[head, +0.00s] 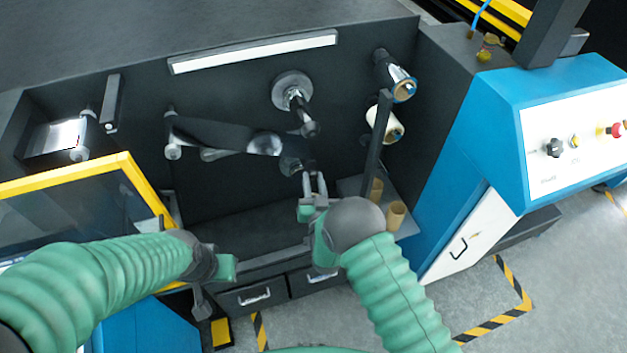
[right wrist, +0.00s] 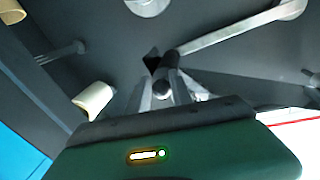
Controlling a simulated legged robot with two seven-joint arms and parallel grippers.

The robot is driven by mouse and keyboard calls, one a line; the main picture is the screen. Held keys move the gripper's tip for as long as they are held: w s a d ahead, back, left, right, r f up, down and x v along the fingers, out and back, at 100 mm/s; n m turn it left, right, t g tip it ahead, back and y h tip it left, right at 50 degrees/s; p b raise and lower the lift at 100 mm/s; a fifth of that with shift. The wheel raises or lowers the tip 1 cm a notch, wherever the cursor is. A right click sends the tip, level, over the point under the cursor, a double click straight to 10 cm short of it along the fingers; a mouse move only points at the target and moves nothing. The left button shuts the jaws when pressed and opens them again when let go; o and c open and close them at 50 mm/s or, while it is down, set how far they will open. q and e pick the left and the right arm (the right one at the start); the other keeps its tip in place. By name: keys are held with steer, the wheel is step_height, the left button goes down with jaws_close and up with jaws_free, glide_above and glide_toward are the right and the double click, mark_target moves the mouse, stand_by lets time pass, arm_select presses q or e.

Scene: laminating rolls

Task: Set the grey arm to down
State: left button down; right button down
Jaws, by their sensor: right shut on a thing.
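A long grey arm (right wrist: 235,28) runs across the right wrist view, from a round grey pivot at the upper right to a dark knob (right wrist: 170,70) near the middle. My right gripper (right wrist: 163,86) is shut on this knob, at the arm's end. In the head view my right gripper (head: 313,182) reaches up to the dark machine face below the metal hub (head: 292,90). The grey arm is hard to make out there, largely behind the gripper. My left gripper (head: 222,268) is lower left, apart from the machine face; its fingers are unclear.
A dark bar (head: 379,130) and white roll (head: 395,132) are right of my right gripper. Cardboard tubes (head: 396,214) stand on a shelf below. Dark film (head: 215,133) spans rollers to the left. A yellow-framed guard (head: 75,183) and blue control cabinet (head: 490,125) flank the recess.

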steer(key=shift+d, duration=0.1)
stand_by(0.4)
step_height(320, 180, down, 10)
steer(key=a+m+g+b, duration=0.1)
steer(key=m+b, duration=0.3)
steer(key=b, duration=0.4)
steer(key=shift+s+a+f+b, duration=0.25)
steer(key=shift+s+a+b, duration=0.1)
steer(key=shift+a+b, duration=0.1)
steer(key=c, duration=1.5)
jaws_free()
steer(key=shift+o, duration=1.8)
steer(key=shift+d+r, duration=0.1)
